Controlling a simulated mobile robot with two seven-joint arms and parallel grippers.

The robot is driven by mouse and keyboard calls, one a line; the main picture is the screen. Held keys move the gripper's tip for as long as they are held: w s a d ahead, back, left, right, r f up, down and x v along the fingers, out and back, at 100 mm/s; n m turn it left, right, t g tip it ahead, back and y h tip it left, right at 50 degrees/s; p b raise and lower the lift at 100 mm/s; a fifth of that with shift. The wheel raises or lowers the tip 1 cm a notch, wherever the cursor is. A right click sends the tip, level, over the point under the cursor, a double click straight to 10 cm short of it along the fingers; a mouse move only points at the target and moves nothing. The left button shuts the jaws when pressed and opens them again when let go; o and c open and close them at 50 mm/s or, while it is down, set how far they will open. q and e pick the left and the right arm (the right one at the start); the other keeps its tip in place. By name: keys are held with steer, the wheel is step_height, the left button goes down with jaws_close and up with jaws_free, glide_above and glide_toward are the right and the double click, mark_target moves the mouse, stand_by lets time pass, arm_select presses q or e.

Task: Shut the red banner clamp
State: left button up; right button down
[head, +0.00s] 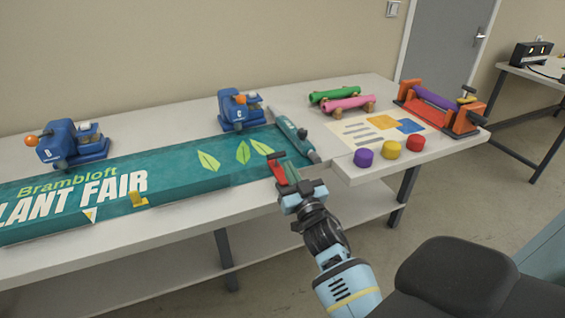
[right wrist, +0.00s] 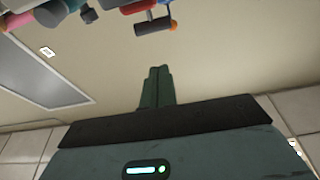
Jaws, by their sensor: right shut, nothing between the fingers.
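The red banner clamp (head: 279,171) stands at the front right edge of the teal banner (head: 125,200). Its red part sticks up at a tilt, and its lower part is partly hidden by my right gripper (head: 290,184). The right gripper is right beside the clamp in the head view; I cannot tell whether they touch. In the right wrist view my gripper fingers (right wrist: 156,88) are together with nothing between them. My left gripper is in neither view.
Two blue clamps (head: 72,144) (head: 241,110) with orange knobs stand along the back. A teal bar (head: 297,138) lies at the banner's right end. Farther right are purple, yellow and red pots (head: 390,149), green and pink rolls, and an orange stand (head: 462,121).

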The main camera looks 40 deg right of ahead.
mark_target(277, 156)
steer(key=w, duration=0.2)
steer(key=w+d, duration=0.1)
steer(key=w, duration=0.1)
steer(key=shift+f, duration=0.35)
steer(key=shift+w+d+f+b, duration=0.15)
steer(key=shift+w+f+b, duration=0.25)
steer(key=shift+w, duration=0.25)
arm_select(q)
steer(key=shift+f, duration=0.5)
arm_select(e)
steer(key=shift+w+d+f+b, duration=0.15)
steer(key=shift+w+f+b, duration=0.2)
steer(key=shift+w+b, duration=0.15)
steer(key=shift+r, duration=0.15)
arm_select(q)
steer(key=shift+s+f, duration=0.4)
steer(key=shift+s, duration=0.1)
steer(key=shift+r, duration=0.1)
arm_select(e)
steer(key=shift+r, duration=0.1)
